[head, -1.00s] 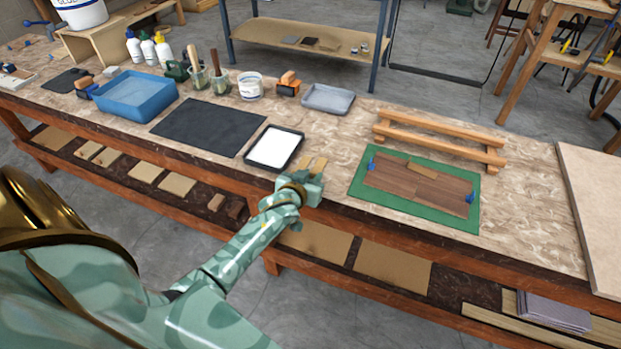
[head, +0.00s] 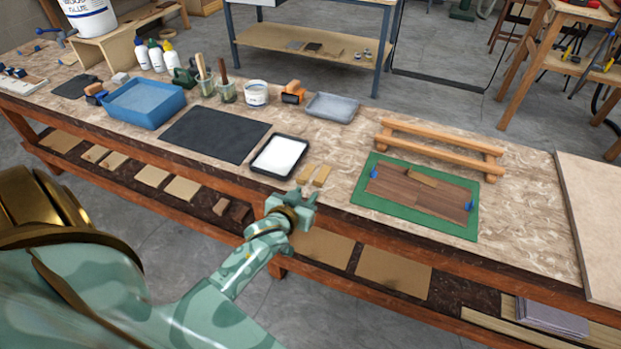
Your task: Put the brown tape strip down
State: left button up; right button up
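Two short brown strips, a left one (head: 305,174) and a right one (head: 322,176), lie side by side near the table's front edge, right of the white-filled tray. Another brown strip (head: 422,179) lies slanted near the back edge of the dark wood panels (head: 415,197). I cannot tell which of these is the tape strip. My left gripper (head: 297,199) is just in front of the two strips, apart from them, at the table's front edge. Its fingers are too small and turned away to show whether they are open. My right gripper is not in view.
The panels lie on a green mat (head: 362,200) with blue pieces at both ends. Behind it stands a wooden rack (head: 440,135). A black-rimmed tray (head: 262,170), a dark mat (head: 214,133) and a blue tub (head: 147,112) are to the left. A pale board (head: 590,220) is at the right.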

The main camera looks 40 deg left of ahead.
pick_arm(q)
jog(key=s+d+f+m+g+h, duration=0.1)
jog(key=s+d+f+m+g, duration=0.2)
jog(key=s+f, duration=0.8)
jog(key=s+d+f+g+h, duration=0.1)
jog(key=s+d+f+g, duration=0.3)
jog(key=s+f, duration=0.7)
jog(key=s+f+m+g, duration=0.1)
jog(key=s+f, duration=0.3)
jog(key=s, duration=0.3)
jog(key=s+d+f+m+g, duration=0.1)
jog(key=s+f, duration=0.3)
jog(key=s, duration=0.4)
jog(key=s+f+m+g+h, duration=0.1)
jog(key=s+f+g, duration=0.2)
jog(key=s, duration=0.4)
jog(key=shift+s+d+f+p, duration=0.15)
jog(key=shift+s+f+p, duration=0.2)
jog(key=shift+f, duration=0.25)
